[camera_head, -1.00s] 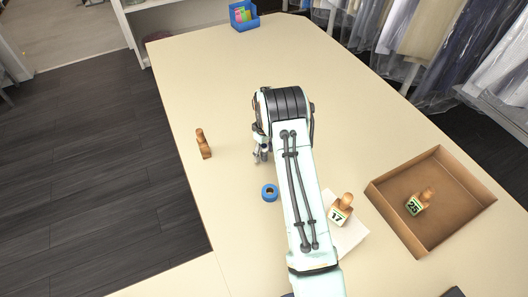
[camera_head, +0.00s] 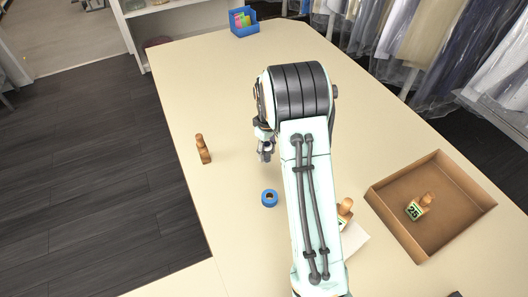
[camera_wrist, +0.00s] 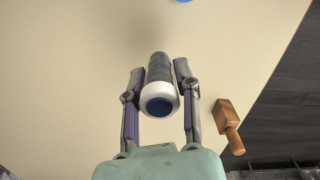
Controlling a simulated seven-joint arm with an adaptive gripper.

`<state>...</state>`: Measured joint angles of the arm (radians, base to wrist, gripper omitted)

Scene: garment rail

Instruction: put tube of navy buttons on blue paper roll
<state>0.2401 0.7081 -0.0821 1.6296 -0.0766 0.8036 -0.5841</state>
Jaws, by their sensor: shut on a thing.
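In the wrist view my gripper (camera_wrist: 160,85) is shut on the tube of navy buttons (camera_wrist: 158,101), a cylinder with a white rim, a dark blue end and a greyish side. The tube appears held clear of the table. In the head view my gripper (camera_head: 266,152) hangs over the table, and the tube is mostly hidden by my arm. The blue paper roll (camera_head: 269,198) is a small blue ring on the table, just below my gripper in the picture and apart from it. An edge of a blue thing, probably the roll, shows at the top of the wrist view (camera_wrist: 183,1).
A stamp (camera_head: 344,212) on a white pad (camera_head: 352,240) is partly behind my arm. A cardboard tray (camera_head: 386,205) holds stamp 25 (camera_head: 418,207). A blue bin (camera_head: 244,30) stands at the far edge. The left tabletop is largely clear.

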